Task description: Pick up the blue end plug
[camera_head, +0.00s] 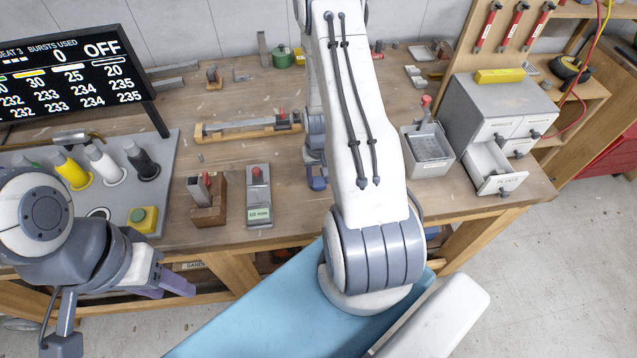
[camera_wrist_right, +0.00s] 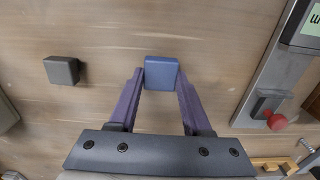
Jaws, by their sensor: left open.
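The blue end plug (camera_wrist_right: 161,73) is a small blue block on the wooden table in the right wrist view. My right gripper (camera_wrist_right: 161,82) has its two purple fingers on either side of it, with the tips at its left and right edges. Whether the fingers press on it or leave a small gap cannot be told. In the head view my right gripper (camera_head: 317,180) points down at the table behind my white arm, and the plug is hidden there. My left gripper (camera_head: 172,284) is open and empty, low at the left, in front of the table's edge.
A dark grey block (camera_wrist_right: 62,70) lies left of the plug. A grey device with a red knob (camera_wrist_right: 277,121) stands to its right. A wooden rack (camera_head: 245,130), a button panel (camera_head: 150,190) and a grey bin (camera_head: 430,150) stand on the table.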

